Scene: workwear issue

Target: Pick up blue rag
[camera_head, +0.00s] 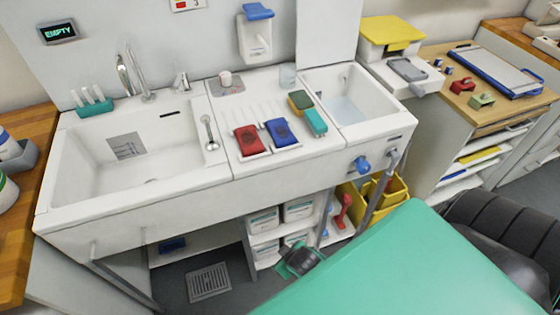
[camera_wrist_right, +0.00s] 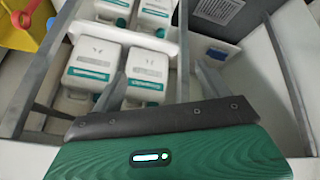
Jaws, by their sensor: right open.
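The blue rag (camera_head: 281,132) lies folded on the white ribbed drainboard (camera_head: 262,108) between the two basins. A red rag (camera_head: 249,140) lies just left of it. My right gripper (camera_head: 299,262) is low in front of the sink, below its front edge and well apart from the blue rag. In the right wrist view its two grey fingers (camera_wrist_right: 160,85) are spread with nothing held between them. The blue rag does not show in that view. My left gripper is not in view.
A green-and-yellow sponge (camera_head: 300,101) and a teal one (camera_head: 316,122) lie right of the blue rag. Under the sink, white containers (camera_head: 265,221) stand on shelves, also seen in the right wrist view (camera_wrist_right: 92,69). A blue knob (camera_head: 361,164) sticks out from the sink front.

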